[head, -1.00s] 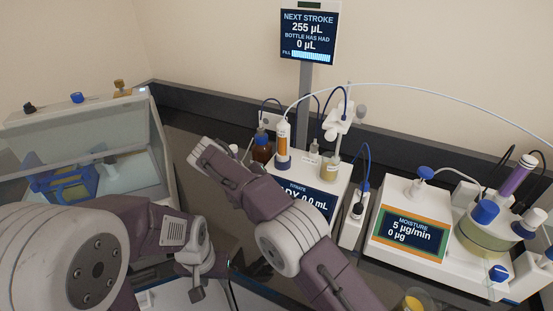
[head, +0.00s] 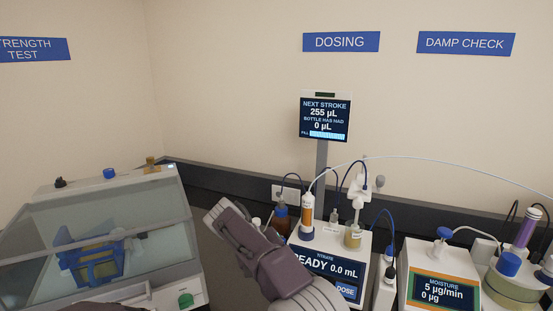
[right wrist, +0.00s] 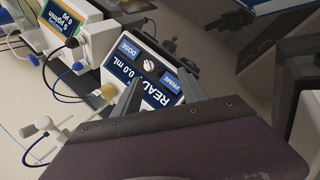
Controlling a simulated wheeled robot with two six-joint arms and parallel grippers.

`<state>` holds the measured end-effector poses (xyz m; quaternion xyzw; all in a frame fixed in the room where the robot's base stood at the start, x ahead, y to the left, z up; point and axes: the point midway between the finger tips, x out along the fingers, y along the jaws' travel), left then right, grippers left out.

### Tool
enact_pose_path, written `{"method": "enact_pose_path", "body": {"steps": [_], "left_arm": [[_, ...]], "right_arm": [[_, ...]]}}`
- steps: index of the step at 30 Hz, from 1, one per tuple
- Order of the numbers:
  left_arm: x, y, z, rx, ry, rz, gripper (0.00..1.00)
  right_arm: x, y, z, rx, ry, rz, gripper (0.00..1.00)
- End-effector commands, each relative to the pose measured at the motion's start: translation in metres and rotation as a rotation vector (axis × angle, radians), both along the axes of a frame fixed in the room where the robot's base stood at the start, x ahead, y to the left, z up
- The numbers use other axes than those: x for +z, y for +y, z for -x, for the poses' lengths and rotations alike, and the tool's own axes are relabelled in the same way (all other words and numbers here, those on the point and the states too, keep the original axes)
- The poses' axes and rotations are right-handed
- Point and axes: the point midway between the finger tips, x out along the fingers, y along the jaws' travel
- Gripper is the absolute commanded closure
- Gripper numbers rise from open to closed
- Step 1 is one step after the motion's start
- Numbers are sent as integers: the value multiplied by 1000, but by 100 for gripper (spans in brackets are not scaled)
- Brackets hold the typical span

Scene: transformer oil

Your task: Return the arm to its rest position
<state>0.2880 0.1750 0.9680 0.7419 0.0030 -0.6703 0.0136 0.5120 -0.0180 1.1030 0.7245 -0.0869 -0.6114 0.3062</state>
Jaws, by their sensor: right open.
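My right arm comes up from the bottom centre of the head view. Its right gripper (head: 222,215) is raised, left of the brown bottle and the titrator (head: 335,262). Its fingers look empty, and its jaws are open. In the right wrist view the gripper's dark fingers stand in front of the titrator's READY screen (right wrist: 147,82). A sliver of my left arm (head: 105,306) shows at the bottom left of the head view. My left gripper is outside both current views.
A clear-lidded strength tester (head: 40,225) with a blue holder inside stands at left. A brown bottle (head: 281,220) is beside the titrator. The display (head: 324,119) stands on a post behind. A moisture meter (head: 440,275) is at right, with a tube arching above.

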Motion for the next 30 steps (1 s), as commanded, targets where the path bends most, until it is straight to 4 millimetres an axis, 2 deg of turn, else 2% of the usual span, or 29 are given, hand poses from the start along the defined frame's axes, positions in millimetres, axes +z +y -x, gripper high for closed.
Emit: {"method": "enact_pose_path", "body": {"steps": [4, 9, 13, 16, 18, 20, 21, 24, 27, 28, 30], "left_arm": [[0, 0, 0, 0, 0, 0, 64], [0, 0, 0, 0, 0, 0, 64], [0, 0, 0, 0, 0, 0, 64], [0, 0, 0, 0, 0, 0, 64], [0, 0, 0, 0, 0, 0, 64], [0, 0, 0, 0, 0, 0, 64], [0, 0, 0, 0, 0, 0, 64], [0, 0, 0, 0, 0, 0, 64], [0, 0, 0, 0, 0, 0, 64], [0, 0, 0, 0, 0, 0, 64], [0, 0, 0, 0, 0, 0, 64]], "right_arm": [[20, -52, 4, -96, 15, -11, 51], [25, -116, 25, -197, 63, -60, 51], [13, -160, 57, -256, 108, -136, 51], [-11, -186, 98, -300, 144, -233, 51], [-35, -196, 133, -329, 162, -316, 51], [-57, -196, 164, -353, 171, -387, 51], [-72, -194, 183, -364, 171, -432, 51], [-106, -180, 224, -376, 169, -520, 51], [-133, -167, 248, -370, 160, -574, 51], [-137, -165, 248, -365, 143, -586, 51], [-137, -163, 232, -339, 83, -605, 51]]}}
